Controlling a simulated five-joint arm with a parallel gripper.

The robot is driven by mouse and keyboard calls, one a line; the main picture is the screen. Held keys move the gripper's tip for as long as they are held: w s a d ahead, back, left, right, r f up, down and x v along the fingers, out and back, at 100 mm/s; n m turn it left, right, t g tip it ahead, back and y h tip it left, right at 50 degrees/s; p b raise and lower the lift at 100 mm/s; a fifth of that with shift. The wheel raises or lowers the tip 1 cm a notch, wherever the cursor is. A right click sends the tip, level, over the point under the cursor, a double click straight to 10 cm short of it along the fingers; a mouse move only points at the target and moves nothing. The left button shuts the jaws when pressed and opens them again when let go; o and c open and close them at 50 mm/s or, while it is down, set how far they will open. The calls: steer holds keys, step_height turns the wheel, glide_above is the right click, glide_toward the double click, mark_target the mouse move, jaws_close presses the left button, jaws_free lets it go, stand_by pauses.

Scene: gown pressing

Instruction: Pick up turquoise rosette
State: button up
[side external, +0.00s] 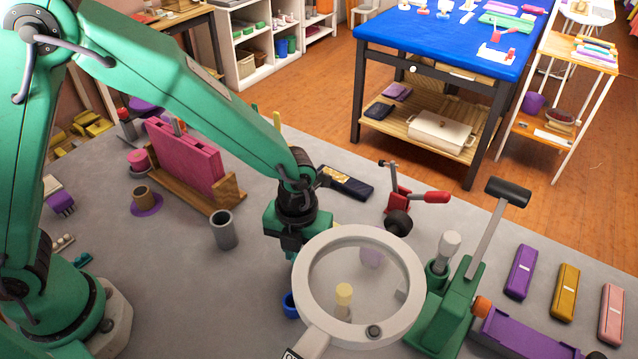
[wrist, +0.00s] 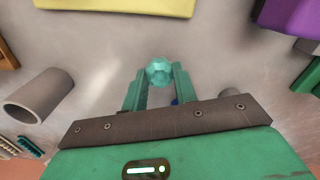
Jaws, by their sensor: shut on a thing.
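The turquoise rosette (wrist: 158,72) is a small faceted round piece at the tips of my gripper (wrist: 158,88) in the wrist view. The two green fingers stand on either side of it and are shut on it. In the side external view my gripper (side external: 292,245) points down over the grey table, just left of the magnifier ring. The rosette cannot be made out in that view. Whether it touches the table is not clear.
A large round magnifier (side external: 330,238) stands close to the right of my gripper. A grey cup (side external: 222,230) is to its left, a blue cup (side external: 290,304) below. A red-handled tool (side external: 418,198) and green press (side external: 455,300) stand right. Pink boards (side external: 183,155) stand in a wooden holder.

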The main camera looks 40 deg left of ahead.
step_height(320, 180, up, 3)
steer(key=shift+f, duration=0.2)
steer(key=s+d+r, duration=0.5)
steer(key=s+r, duration=0.1)
steer(key=s, duration=0.4)
steer(key=shift+s+r, duration=0.25)
steer(key=shift+r, duration=0.1)
steer(key=o, duration=0.3)
steer(key=c, duration=0.3)
steer(key=w+a+f, duration=0.1)
steer(key=w, duration=0.5)
steer(key=w+a+f, duration=0.1)
steer(key=w+a, duration=0.1)
steer(key=w, duration=0.5)
steer(key=w+a, duration=0.2)
steer(key=w, duration=0.4)
steer(key=shift+w+a+f, duration=0.25)
steer(key=shift+w+f, duration=0.15)
